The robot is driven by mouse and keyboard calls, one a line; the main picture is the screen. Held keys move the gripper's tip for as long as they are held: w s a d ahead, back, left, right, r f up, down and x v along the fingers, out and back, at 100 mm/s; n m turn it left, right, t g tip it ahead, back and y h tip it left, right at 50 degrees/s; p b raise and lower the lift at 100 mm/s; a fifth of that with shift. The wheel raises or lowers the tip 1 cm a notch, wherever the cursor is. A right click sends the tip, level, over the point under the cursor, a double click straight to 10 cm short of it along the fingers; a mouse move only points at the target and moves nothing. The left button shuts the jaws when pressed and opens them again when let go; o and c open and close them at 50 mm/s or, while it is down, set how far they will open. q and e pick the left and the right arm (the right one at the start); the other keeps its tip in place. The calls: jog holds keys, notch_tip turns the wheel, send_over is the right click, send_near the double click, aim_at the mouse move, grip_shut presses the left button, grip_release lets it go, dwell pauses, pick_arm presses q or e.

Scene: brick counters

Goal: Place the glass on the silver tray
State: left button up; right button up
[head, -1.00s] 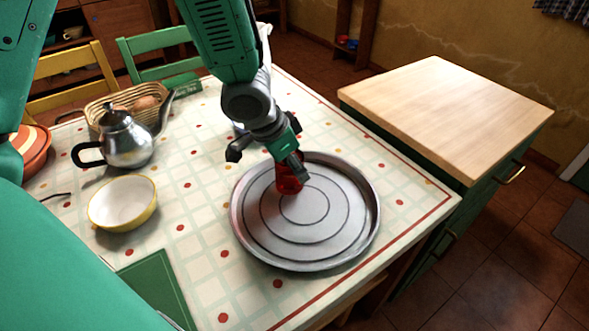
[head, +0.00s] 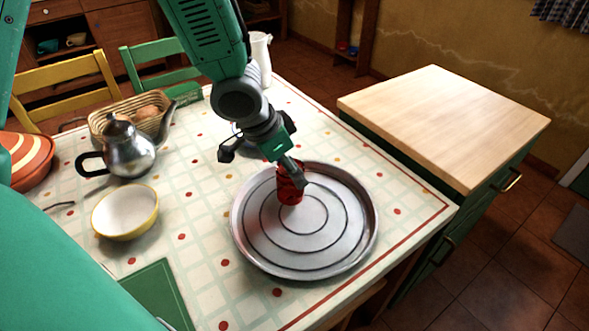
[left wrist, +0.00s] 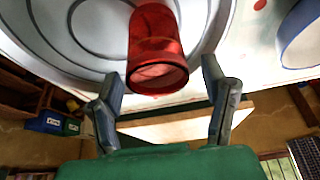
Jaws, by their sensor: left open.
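The red glass (head: 288,190) stands upright on the round silver tray (head: 330,235), on its far left part. It also shows in the left wrist view (left wrist: 157,50), with its open rim toward the camera. The tray (left wrist: 90,25) fills the upper left there. My left gripper (head: 294,174) is at the glass's upper part in the head view and partly covers it. In the left wrist view its two fingers (left wrist: 165,100) are spread wide, and the glass is ahead between them, with clear gaps on both sides. My right gripper is not in view.
A yellow-rimmed bowl (head: 125,212), a metal teapot (head: 128,150), a basket (head: 98,125) and an orange striped pot (head: 28,160) stand on the left of the table. A white pitcher (head: 262,58) stands at the back. The wooden-topped counter (head: 440,120) to the right is bare.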

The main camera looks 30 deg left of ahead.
pick_arm(q)
jog(key=p+v, duration=0.3)
jog(key=v, duration=0.5)
jog(key=shift+s+r, duration=0.2)
jog(key=shift+r, duration=0.15)
